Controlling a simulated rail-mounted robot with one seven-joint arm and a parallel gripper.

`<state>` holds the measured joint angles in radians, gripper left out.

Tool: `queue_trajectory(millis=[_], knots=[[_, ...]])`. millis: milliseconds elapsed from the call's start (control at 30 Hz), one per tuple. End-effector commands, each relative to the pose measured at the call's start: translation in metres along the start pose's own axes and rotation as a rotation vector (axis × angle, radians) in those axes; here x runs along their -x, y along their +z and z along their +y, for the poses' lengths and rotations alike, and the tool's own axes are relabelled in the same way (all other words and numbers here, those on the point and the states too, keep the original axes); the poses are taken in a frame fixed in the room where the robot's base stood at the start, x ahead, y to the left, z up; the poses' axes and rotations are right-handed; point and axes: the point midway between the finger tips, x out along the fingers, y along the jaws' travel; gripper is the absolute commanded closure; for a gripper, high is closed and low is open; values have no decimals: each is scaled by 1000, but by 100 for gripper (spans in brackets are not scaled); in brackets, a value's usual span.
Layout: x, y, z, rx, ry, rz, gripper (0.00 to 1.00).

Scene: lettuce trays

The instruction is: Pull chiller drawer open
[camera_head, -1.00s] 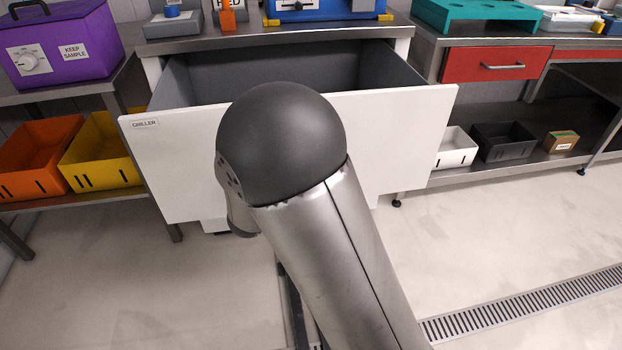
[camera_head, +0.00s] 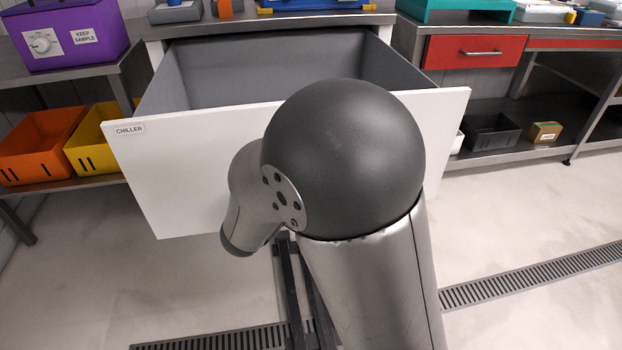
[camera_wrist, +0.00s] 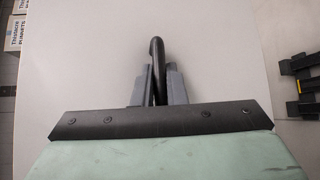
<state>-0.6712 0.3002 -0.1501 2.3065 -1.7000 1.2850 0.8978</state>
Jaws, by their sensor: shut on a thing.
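The chiller drawer (camera_head: 185,180) has a white front with a CHILLER label at its upper left. It stands well out of its cabinet, and its grey inside, as far as it shows, looks empty. My arm hides the middle of its front in the head view. In the wrist view the white front (camera_wrist: 90,60) fills most of the picture. A dark bar handle (camera_wrist: 156,60) stands out from it. My gripper (camera_wrist: 158,82) is shut on the handle, with one grey finger on each side. The head view does not show my gripper.
A steel counter (camera_head: 270,20) runs above the drawer. Orange (camera_head: 40,145) and yellow (camera_head: 98,140) bins sit on a low shelf at left, under a purple box (camera_head: 70,35). A shut red drawer (camera_head: 470,52) is at right. The floor (camera_head: 540,210) in front is clear, with a drain grate.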

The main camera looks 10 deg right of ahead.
Motion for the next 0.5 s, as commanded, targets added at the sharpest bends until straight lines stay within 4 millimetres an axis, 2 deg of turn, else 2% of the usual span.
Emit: queue_trajectory(millis=[167,200,267,500], knots=[[1,-2,0,0,1,4,100],[1,-2,0,0,1,5,83],[1,-1,0,-1,1,4,67],[0,-1,0,0,0,2,67]])
